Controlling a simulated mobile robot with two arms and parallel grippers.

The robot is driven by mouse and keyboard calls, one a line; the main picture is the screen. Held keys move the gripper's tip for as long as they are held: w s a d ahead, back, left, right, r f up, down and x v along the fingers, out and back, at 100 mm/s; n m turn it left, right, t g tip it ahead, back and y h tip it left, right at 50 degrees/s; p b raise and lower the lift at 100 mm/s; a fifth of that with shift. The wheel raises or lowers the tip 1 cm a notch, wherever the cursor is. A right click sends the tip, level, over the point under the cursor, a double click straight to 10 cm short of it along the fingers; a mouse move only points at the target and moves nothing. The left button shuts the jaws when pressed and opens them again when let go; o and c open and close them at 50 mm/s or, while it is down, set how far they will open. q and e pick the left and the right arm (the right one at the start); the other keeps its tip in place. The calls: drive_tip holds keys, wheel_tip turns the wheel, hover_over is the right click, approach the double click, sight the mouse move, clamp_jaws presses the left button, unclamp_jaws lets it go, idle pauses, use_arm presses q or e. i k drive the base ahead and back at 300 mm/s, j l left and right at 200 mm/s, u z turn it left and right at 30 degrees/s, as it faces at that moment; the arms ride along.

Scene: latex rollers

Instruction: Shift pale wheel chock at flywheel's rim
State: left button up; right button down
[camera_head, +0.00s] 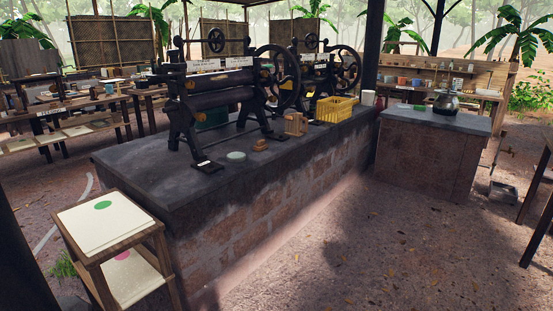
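Two dark roller machines stand on the long stone counter (270,190). The nearer machine (215,92) has a large spoked flywheel (275,79) on its right side; the farther one has its own flywheel (348,70). A pale wooden block (295,124) stands on the counter just right of the nearer flywheel's lower rim; I cannot tell whether they touch. A smaller, browner wooden piece (261,145) lies in front of the nearer machine. Both are too small to make out which is the wheel chock. Neither of my grippers is in view.
A yellow basket (337,109) stands on the counter's right part. A pale green round dish (236,156) lies near the front edge. A low shelf stand (108,240) is at front left, and a second counter (430,150) is at right. The ground in front is clear.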

sight(294, 128)
drive_tip(key=i+l+z, duration=0.2)
drive_tip(key=i, duration=0.6)
drive_tip(key=i+j+z, duration=0.2)
drive_tip(key=i, duration=0.55)
drive_tip(key=i+j+z, duration=0.25)
drive_tip(key=i, duration=0.55)
drive_tip(key=i+l+u, duration=0.25)
drive_tip(key=i, duration=0.3)
drive_tip(key=i+l+u, duration=0.25)
drive_tip(key=i, duration=0.25)
drive_tip(key=j, duration=0.1)
